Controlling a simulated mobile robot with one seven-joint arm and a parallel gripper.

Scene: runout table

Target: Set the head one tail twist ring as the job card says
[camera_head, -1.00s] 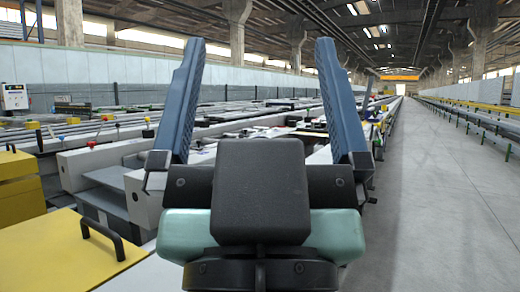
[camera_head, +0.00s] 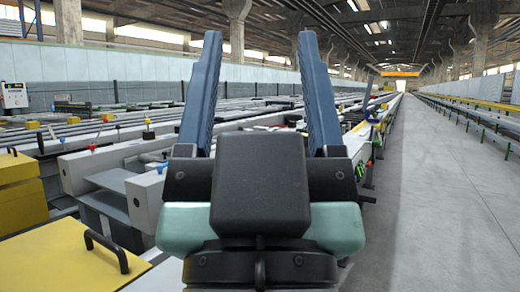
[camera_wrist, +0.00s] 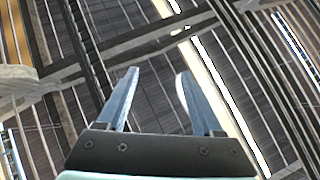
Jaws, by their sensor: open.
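My gripper (camera_head: 259,38) stands raised in the middle of the head view, its two blue fingers pointing up and apart with nothing between them. In the wrist view my gripper (camera_wrist: 157,73) is also open and empty, facing the roof. I cannot make out the twist ring or the job card in either view. My gripper and wrist hide part of the runout table (camera_head: 110,160) behind them.
A yellow cover with a black handle (camera_head: 70,255) is close at the lower left, with another yellow box (camera_head: 20,190) behind it. A control box (camera_head: 14,95) is at the far left. A clear concrete aisle (camera_head: 440,190) runs along the right.

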